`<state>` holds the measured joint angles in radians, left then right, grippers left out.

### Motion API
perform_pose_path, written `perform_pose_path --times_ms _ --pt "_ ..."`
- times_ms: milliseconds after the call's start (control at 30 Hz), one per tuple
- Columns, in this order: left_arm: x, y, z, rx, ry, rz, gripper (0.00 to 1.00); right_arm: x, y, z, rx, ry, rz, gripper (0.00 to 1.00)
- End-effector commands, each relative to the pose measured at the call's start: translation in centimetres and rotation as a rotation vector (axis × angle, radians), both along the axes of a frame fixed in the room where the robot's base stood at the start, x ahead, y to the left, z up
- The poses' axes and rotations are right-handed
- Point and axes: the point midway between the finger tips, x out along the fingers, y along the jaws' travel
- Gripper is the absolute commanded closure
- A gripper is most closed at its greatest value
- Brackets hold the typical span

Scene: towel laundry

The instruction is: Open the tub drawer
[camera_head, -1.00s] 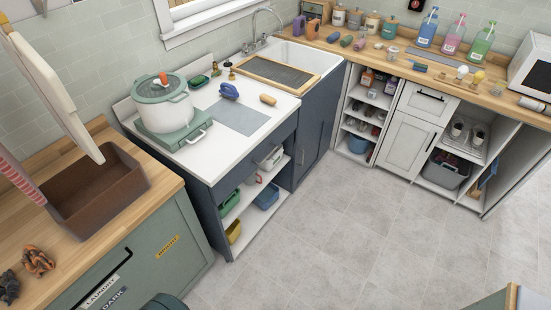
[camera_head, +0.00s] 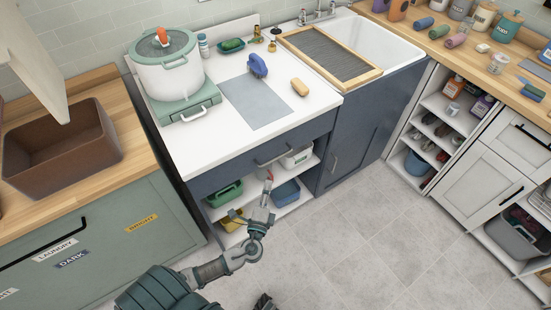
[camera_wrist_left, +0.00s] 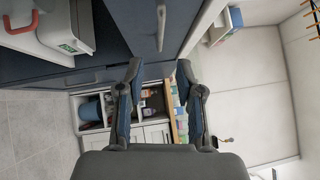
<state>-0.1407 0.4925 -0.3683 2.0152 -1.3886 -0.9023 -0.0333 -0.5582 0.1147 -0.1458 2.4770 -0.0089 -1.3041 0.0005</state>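The navy drawer front (camera_head: 229,172) is under the white counter with the sink, and it looks shut. Its metal bar handle (camera_head: 275,152) runs along the front. It also shows at the top of the left wrist view as an upright bar (camera_wrist_left: 160,25). My left gripper (camera_head: 268,180) is just below and in front of the handle. In the left wrist view its two fingers (camera_wrist_left: 159,72) are apart with nothing between them, and the handle lies beyond the tips. A dark piece at the bottom edge (camera_head: 264,301) appears to be my right gripper, mostly cut off.
Open shelves below hold a green bin (camera_head: 224,194), a blue bin (camera_head: 285,193) and a white box (camera_head: 297,157). A pot (camera_head: 167,75), a blue item (camera_head: 258,65) and the sink (camera_head: 371,44) are above. A green laundry cabinet (camera_head: 105,249) stands left. The grey floor (camera_head: 370,240) is clear.

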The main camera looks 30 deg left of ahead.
Motion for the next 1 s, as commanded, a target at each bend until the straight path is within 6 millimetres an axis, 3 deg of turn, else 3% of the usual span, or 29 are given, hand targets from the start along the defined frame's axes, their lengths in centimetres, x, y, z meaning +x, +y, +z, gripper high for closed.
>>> perform_pose_path --times_ms 300,500,700,967,1000 --pt "7.2 2.7 1.0 0.004 -0.001 0.002 0.64 0.1 -0.2 -0.2 0.0 0.001 -0.001 0.6" --pt "10.2 4.0 1.3 0.003 0.002 0.002 0.64 0.5 -0.1 -0.1 0.006 -0.021 0.001 0.6" --pt "11.3 4.5 1.5 0.001 0.003 0.001 0.64 0.8 0.1 0.0 0.01 -0.037 0.003 0.6" --pt "11.4 4.5 1.5 0.001 0.003 0.001 0.64 0.9 0.2 0.0 0.012 -0.04 0.004 0.6" --pt "11.4 4.5 1.5 0.001 0.003 0.001 0.74 0.9 0.2 0.0 0.012 -0.04 0.004 0.6"
